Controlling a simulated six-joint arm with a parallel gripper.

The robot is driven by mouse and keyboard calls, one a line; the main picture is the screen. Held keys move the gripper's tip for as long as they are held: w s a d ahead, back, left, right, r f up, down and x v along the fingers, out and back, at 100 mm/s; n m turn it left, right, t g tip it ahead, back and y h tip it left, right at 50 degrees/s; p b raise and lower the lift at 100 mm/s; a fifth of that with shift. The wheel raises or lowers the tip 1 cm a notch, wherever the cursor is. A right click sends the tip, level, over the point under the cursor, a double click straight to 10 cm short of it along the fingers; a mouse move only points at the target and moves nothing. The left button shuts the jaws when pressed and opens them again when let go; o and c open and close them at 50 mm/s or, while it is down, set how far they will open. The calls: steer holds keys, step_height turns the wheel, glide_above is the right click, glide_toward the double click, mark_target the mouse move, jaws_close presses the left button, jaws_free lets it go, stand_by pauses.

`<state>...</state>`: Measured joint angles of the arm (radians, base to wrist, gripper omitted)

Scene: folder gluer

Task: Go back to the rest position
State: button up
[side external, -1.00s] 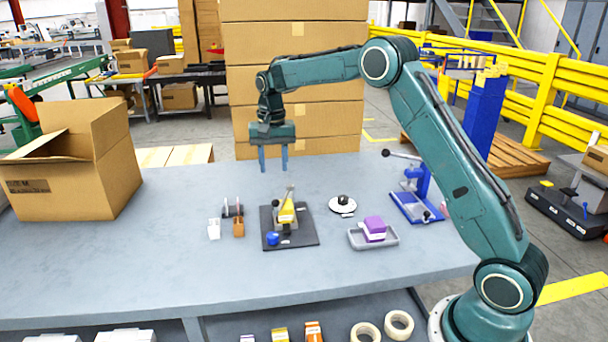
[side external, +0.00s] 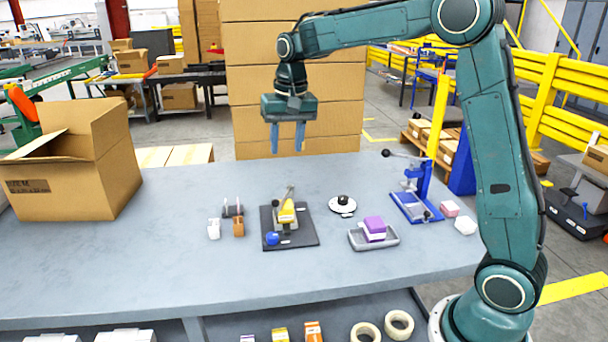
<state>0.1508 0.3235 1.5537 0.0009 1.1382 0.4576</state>
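My gripper (side external: 287,138) hangs in the air over the back part of the grey table (side external: 130,265), in front of the stacked cartons. Its two blue fingers point down and stand apart, with nothing between them. Below it on the table is a black board (side external: 305,236) with a yellow-and-grey device (side external: 287,214) and a small blue piece (side external: 272,238) on it. No object touches my gripper.
A large open carton (side external: 90,170) stands at the table's left. A grey tray (side external: 388,240) holds a purple block (side external: 375,226). A blue lever press (side external: 415,195) stands at the right, near pink (side external: 449,208) and white (side external: 465,226) pieces. Stacked cartons (side external: 295,70) rise behind the table.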

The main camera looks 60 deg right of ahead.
steer(key=s+a+n+t, duration=0.2)
steer(key=s+a+n, duration=0.1)
steer(key=s, duration=1.1)
steer(key=s+a+r+n+t, duration=0.1)
steer(key=s+a+n, duration=0.3)
steer(key=s, duration=1.1)
steer(key=shift+s+t, duration=0.15)
steer(key=shift+t, duration=0.45)
